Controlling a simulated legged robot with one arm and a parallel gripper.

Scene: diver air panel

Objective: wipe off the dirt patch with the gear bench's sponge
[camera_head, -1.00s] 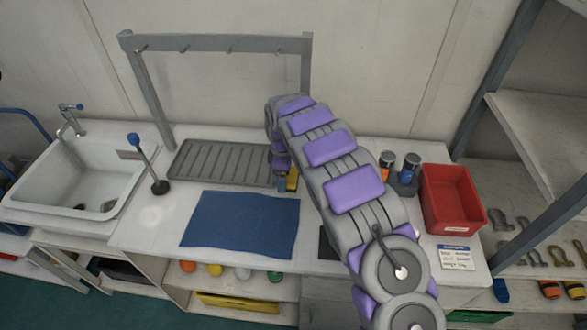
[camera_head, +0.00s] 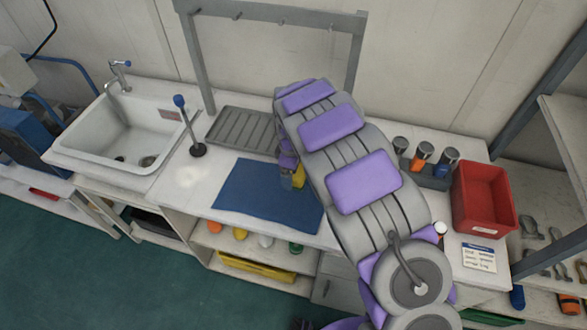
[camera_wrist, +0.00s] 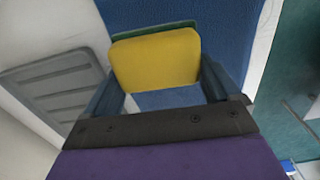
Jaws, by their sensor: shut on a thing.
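My gripper (camera_wrist: 158,88) is shut on a yellow sponge (camera_wrist: 155,60) with a green backing, which fills the space between the two dark fingers. In the wrist view the sponge is above the blue mat (camera_wrist: 235,35). In the head view the sponge (camera_head: 299,176) shows just left of my arm, by the mat's upper right part, and my arm hides some of it. A pale, faint smudge (camera_head: 187,176) is on the white bench top, left of the mat and below the black-based stick; I cannot tell for sure that it is the dirt patch.
A grey ribbed drain tray (camera_head: 240,132) lies behind the mat, below a grey hanging rack. A stick with a blue knob (camera_head: 180,101) stands left of it, next to the sink (camera_head: 125,130). Canisters (camera_head: 424,155) and a red bin (camera_head: 485,200) are at the right.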

